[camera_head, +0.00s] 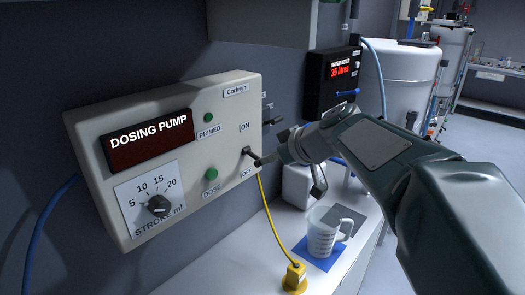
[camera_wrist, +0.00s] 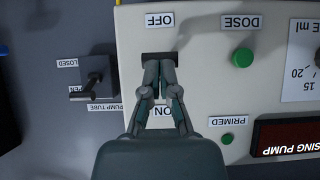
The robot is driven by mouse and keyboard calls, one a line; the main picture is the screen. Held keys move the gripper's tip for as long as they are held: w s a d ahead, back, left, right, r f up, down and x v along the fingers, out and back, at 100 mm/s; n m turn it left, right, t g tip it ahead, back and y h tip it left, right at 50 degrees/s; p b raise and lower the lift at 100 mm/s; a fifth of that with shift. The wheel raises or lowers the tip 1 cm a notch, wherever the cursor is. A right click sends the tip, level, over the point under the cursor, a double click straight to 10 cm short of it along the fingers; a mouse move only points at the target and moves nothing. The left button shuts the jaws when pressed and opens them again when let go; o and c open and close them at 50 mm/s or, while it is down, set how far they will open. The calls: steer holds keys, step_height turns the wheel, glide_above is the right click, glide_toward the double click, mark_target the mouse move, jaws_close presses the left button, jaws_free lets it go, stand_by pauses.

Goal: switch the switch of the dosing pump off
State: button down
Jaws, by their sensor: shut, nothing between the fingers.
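The dosing pump (camera_head: 215,90) is a pale box on the wall with a red-lit name display. Its black switch (camera_head: 247,151) sits between the ON label (camera_head: 245,126) and the OFF label (camera_head: 246,173). My gripper (camera_head: 261,161) is shut and empty, its tips right at the switch. In the wrist view, which is upside down, my gripper (camera_wrist: 160,68) covers most of the switch; only its dark slot (camera_wrist: 160,56) shows, below the OFF label (camera_wrist: 160,20). The lever's position is hidden, and I cannot tell whether the tips touch it.
The pump face also has green DOSE (camera_head: 211,174) and PRIMED (camera_head: 208,118) buttons and a stroke knob (camera_head: 158,205). A pump tube valve lever (camera_wrist: 90,88) is beside the box. A measuring jug (camera_head: 323,231) on a blue mat and a yellow plug (camera_head: 294,277) stand on the bench below.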

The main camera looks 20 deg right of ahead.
steer(key=shift+f, duration=0.4)
steer(key=shift+r, duration=0.1)
steer(key=shift+r, duration=0.75)
